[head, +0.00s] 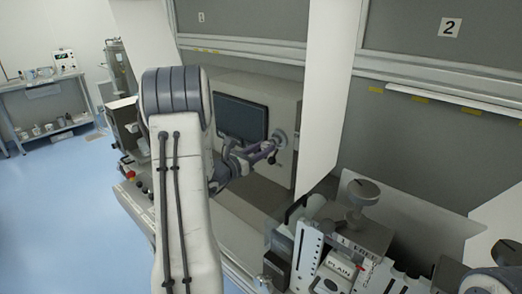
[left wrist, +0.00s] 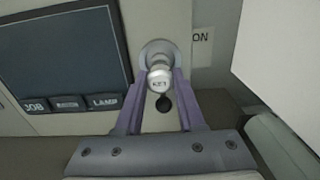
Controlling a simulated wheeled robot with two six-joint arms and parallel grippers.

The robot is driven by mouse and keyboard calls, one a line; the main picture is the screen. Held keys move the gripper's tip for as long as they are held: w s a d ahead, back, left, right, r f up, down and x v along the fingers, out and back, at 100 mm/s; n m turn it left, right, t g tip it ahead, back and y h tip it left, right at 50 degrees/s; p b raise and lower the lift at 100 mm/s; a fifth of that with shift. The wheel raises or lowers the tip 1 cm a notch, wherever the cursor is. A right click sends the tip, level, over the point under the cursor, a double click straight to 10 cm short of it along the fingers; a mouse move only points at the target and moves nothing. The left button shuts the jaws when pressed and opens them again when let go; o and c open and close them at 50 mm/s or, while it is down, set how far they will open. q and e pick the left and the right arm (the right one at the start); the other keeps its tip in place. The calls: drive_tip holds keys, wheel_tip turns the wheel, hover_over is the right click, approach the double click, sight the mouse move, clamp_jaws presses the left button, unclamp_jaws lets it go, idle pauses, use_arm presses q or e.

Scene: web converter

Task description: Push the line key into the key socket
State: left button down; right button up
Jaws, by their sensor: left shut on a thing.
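The line key (left wrist: 159,83) is a pale round-headed piece marked "KEY", seen in the left wrist view between the purple fingers of my left gripper (left wrist: 160,77). My left gripper is shut on it. The key socket (left wrist: 158,49) is a round grey collar on the light panel, directly behind the key. The key's front end overlaps the socket in this view, and I cannot tell how deep it sits. In the head view my left gripper (head: 269,150) is up against the panel by the socket (head: 280,137). My right gripper is not in view.
A dark screen (head: 241,118) is left of the socket, with a "LAMP" label (left wrist: 105,101) below it. A small black round part (left wrist: 163,103) shows below the key. A white upright panel (head: 325,95) stands close on the right. Machine parts (head: 340,250) fill the lower right.

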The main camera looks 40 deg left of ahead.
use_arm(q)
drive_tip(key=shift+w, duration=0.2)
drive_tip(key=shift+c, duration=2.2)
unclamp_jaws()
drive_tip(key=shift+s, duration=0.3)
drive_tip(key=s+b, duration=0.3)
drive_tip(key=s, duration=0.7)
drive_tip(key=shift+a+b, duration=0.3)
drive_tip(key=shift+a, duration=0.05)
